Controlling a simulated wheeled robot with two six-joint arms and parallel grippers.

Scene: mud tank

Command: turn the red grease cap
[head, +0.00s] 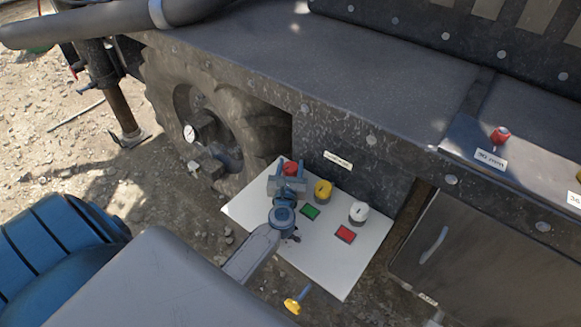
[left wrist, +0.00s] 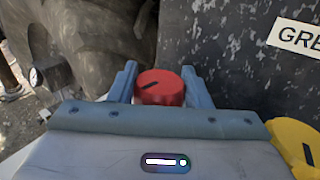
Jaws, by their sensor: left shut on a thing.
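The red grease cap (head: 290,168) is at the back left of a white panel (head: 322,262) beside the machine's wheel. In the left wrist view the red cap (left wrist: 160,87) sits between my two fingers, with a dark slot mark slanting across its top. My left gripper (head: 288,181) is shut on the cap; its fingers also show in the left wrist view (left wrist: 160,84). The cap's lower part is hidden by the gripper body. My right gripper is not in view.
A dark machine wall rises behind. A yellow-headed part (head: 293,304) is below the panel.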

